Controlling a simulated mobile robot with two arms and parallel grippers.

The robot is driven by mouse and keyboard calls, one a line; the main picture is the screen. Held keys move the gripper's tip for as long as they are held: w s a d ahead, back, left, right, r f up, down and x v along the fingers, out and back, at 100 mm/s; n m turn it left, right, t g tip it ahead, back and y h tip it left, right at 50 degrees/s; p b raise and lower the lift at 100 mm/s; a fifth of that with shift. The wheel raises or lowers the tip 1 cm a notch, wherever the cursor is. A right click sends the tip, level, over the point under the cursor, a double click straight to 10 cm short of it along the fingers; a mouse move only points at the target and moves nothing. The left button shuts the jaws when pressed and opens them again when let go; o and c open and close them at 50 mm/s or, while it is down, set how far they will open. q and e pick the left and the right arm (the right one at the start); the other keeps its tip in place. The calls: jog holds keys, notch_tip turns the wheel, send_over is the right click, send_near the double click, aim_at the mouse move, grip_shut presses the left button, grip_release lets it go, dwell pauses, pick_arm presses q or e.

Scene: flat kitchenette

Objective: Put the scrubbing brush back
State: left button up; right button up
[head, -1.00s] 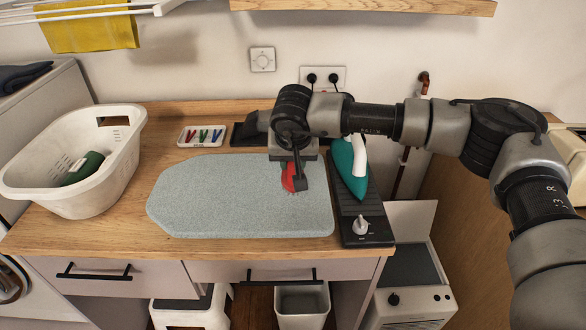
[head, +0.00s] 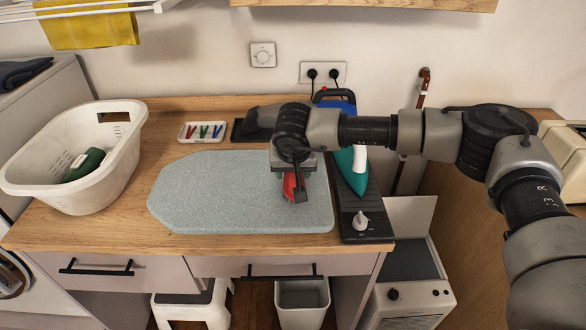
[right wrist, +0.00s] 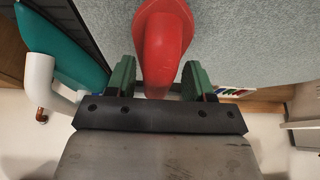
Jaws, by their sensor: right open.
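The scrubbing brush, a red piece (head: 289,186), sits on the grey-blue ironing board (head: 220,195), mostly hidden under my right arm in the head view. In the right wrist view its rounded red handle (right wrist: 160,50) stands between the two green fingers of my right gripper (right wrist: 159,80). The fingers are open, one on each side of the handle, with a gap showing on both sides. In the head view my right gripper (head: 299,190) points down over the brush. My left gripper is out of view.
A teal iron (head: 349,172) stands on a black rest (head: 368,228) just right of the board. A blue and black object (head: 335,98) is behind. A peg tray (head: 203,131) and a white basket (head: 120,165) holding a green item (head: 85,165) are left.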

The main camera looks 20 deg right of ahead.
jog(key=shift+r, duration=0.15)
jog(key=shift+s+r, duration=0.1)
jog(key=shift+r, duration=0.25)
jog(key=b+v, duration=0.1)
jog(key=v, duration=1)
jog(key=shift+b, duration=0.3)
jog(key=shift+s+a+r, duration=0.1)
